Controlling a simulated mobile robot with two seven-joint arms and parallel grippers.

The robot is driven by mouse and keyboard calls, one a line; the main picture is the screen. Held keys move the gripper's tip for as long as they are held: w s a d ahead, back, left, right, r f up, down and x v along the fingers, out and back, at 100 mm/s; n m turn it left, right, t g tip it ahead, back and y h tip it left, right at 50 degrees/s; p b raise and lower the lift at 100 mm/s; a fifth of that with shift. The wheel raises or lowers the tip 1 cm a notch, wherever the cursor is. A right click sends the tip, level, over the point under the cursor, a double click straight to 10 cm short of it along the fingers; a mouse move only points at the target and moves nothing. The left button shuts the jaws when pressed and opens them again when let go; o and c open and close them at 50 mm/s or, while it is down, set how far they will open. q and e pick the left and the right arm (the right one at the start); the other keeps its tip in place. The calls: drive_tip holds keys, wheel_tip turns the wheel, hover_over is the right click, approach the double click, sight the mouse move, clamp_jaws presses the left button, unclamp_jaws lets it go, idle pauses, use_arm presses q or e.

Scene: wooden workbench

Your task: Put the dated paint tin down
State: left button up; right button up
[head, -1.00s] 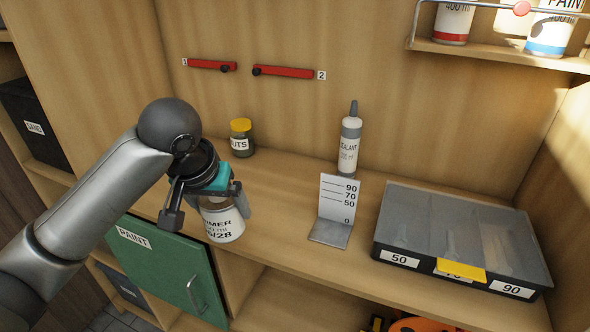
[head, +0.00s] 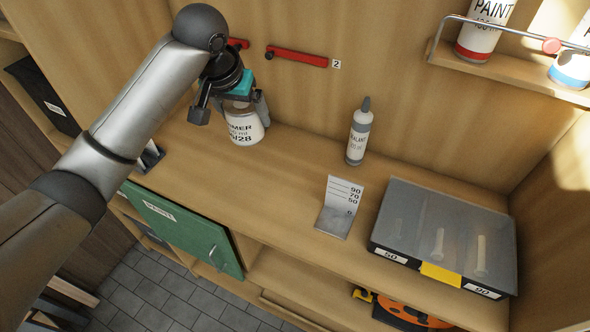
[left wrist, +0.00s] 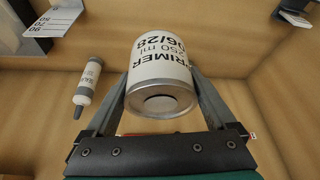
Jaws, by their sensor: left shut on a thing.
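The dated paint tin (head: 246,130) is a white tin marked PRIMER and 06/28. My left gripper (head: 245,104) is shut on it, a finger on each side. In the head view the tin is upright over the back left of the workbench top; I cannot tell whether its base touches the wood. In the left wrist view the tin (left wrist: 160,62) sits between the two fingers, its metal end towards the camera and its lettering upside down. My right gripper is in neither view.
A sealant bottle (head: 359,137) stands near the back wall. Red holders (head: 297,57) are on the wall. Bench between tin and gauge is clear.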

use_arm(q)
wheel_tip(320, 180, down, 20)
drive_tip(key=shift+r+b, duration=0.2)
drive_tip(key=shift+b, duration=0.55)
drive_tip(key=shift+f, duration=0.2)
drive_tip(key=o, duration=1.5)
drive_tip(key=shift+s, duration=0.1)
drive_tip(key=shift+s+r, duration=0.1)
drive_tip(key=shift+r, duration=0.35)
drive_tip(key=p+v, duration=0.2)
drive_tip(key=v, duration=0.9)
drive_tip(key=shift+r, duration=0.25)
